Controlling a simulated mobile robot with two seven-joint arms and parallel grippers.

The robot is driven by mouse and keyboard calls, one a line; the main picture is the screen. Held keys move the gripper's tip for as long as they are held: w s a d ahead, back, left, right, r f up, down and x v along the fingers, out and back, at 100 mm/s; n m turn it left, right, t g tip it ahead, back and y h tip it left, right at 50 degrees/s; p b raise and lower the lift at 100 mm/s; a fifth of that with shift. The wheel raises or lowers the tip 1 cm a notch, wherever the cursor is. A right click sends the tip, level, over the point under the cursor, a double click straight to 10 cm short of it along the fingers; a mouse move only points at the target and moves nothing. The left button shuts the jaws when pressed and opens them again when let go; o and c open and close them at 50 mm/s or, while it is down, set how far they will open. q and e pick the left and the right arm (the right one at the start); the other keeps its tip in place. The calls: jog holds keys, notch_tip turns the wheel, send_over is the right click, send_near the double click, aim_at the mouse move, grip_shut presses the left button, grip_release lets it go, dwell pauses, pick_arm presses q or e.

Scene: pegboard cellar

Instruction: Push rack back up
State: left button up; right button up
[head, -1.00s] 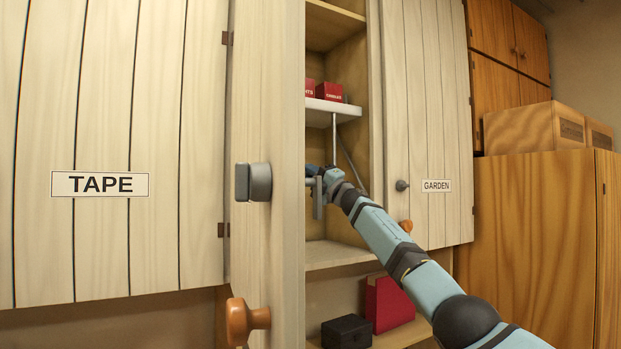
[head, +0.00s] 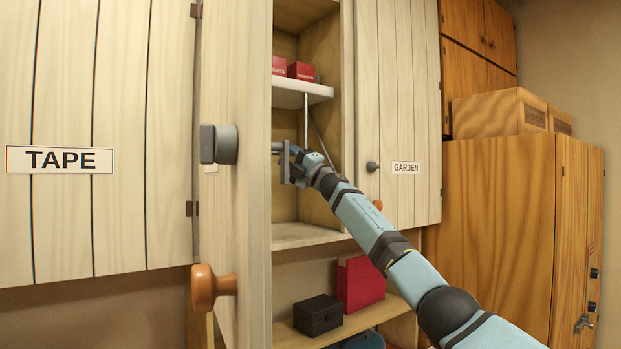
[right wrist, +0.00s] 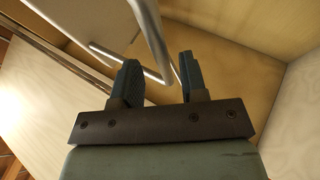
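The rack is a white shelf (head: 302,92) inside the open cabinet, carrying small red boxes (head: 301,70). Thin metal rods (head: 306,125) run down from it. My right gripper (head: 284,158) is in front of the cabinet opening, below the shelf, beside a short horizontal metal bar. In the right wrist view, the fingers (right wrist: 160,78) are apart. A bent metal bar (right wrist: 153,38) has its corner between the fingertips, and one length passes behind the left finger. Whether the fingers touch it, I cannot tell. My left gripper is not in view.
An open door (head: 235,200) with a grey fitting and an orange knob (head: 212,287) stands close on the left, hiding part of the cabinet. The GARDEN door (head: 405,110) is right of the opening. A black box (head: 318,314) and red binder (head: 360,283) sit on a lower shelf.

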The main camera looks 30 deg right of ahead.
jog(key=b+v, duration=0.3)
jog(key=v, duration=0.7)
jog(key=shift+s+d, duration=0.2)
jog(key=shift+s, duration=0.05)
jog(key=shift+f, duration=0.1)
